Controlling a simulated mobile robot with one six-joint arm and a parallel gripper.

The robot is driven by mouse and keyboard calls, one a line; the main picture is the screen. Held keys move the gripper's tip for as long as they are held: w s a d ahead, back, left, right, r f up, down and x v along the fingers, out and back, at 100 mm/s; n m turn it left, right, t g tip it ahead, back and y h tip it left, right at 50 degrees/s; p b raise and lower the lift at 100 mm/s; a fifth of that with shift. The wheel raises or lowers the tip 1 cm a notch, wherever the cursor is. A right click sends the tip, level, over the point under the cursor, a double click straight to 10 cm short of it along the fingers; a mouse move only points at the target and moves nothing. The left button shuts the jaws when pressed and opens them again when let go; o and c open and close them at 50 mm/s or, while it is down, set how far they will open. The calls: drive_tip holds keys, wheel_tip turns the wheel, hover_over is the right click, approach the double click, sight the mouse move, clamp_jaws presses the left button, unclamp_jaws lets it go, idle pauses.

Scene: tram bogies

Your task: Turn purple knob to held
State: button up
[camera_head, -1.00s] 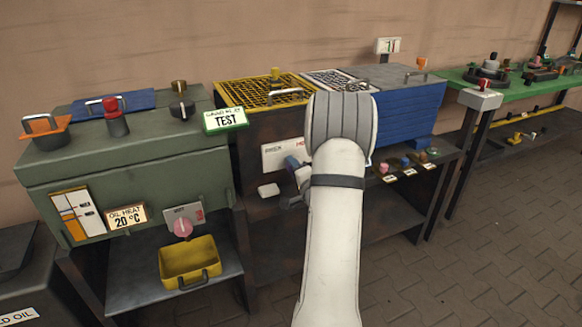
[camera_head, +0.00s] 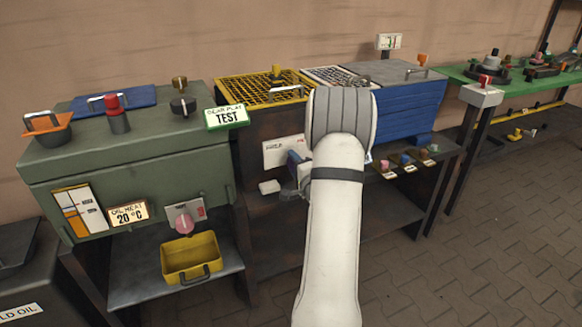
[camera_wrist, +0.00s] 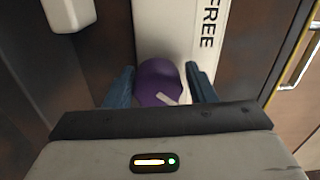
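The purple knob (camera_wrist: 158,80) shows in the wrist view on a white plate (camera_wrist: 180,30) lettered "FREE", which runs sideways right of the knob. A pale pointer mark lies on the knob's near face, low and right of its middle. My gripper (camera_wrist: 160,72) has its two blue fingers on either side of the knob, close to it. I cannot tell whether they touch it. In the head view my gripper (camera_head: 297,165) is by the white plate (camera_head: 283,152) on the dark cabinet front. My arm hides part of that plate, and the knob is not clearly visible there.
A white block (camera_head: 269,187) juts out just left of my gripper, also seen in the wrist view (camera_wrist: 70,12). A green machine (camera_head: 125,150) with a pink knob (camera_head: 184,223) stands left. A shelf with several small knobs (camera_head: 405,160) is right. Open floor lies at lower right.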

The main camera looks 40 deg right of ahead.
drive_tip(key=shift+o, duration=1.3)
drive_tip(key=shift+f, duration=0.1)
drive_tip(key=shift+s, duration=0.15)
drive_tip(key=p+v, duration=0.1)
drive_tip(key=v, duration=0.6)
drive_tip(key=shift+s+a, duration=0.15)
drive_tip(key=shift+s, duration=0.15)
